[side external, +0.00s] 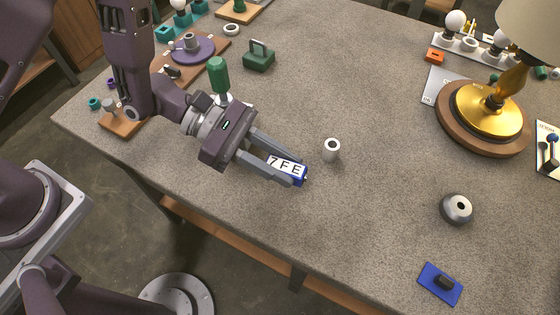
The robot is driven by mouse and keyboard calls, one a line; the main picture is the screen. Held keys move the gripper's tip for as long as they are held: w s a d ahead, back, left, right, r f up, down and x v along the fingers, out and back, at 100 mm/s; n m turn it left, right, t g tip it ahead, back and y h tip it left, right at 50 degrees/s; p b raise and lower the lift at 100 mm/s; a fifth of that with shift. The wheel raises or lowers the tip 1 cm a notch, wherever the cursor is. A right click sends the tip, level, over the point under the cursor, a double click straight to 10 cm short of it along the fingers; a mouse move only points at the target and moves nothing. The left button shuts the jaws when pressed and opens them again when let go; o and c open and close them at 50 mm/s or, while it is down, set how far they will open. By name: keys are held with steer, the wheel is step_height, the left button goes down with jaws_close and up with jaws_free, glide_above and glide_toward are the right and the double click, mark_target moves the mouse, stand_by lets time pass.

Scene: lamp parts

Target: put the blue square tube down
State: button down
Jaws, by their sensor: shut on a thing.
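My gripper (293,171) is shut on the blue square tube (300,176) near the middle of the table, in the side external view. The tube has a white face with dark characters reading "7FE". The fingers lie along its sides and hide part of it. I cannot tell whether the tube touches the tabletop or is held just above it.
A white cylinder (331,150) stands just right of the tube. A grey round part (456,209) and a blue plate (440,284) lie farther right. A lamp with a gold base (489,112) stands at right. The tabletop (360,220) in front is clear.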

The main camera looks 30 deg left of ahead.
step_height(320, 180, up, 11)
steer(key=n+t+y, duration=0.1)
steer(key=n+t, duration=0.2)
steer(key=t, duration=0.1)
glide_above(270, 97)
step_height(270, 97, down, 21)
steer(key=shift+r, duration=0.1)
steer(key=c, duration=1.1)
jaws_free()
steer(key=shift+f, duration=0.2)
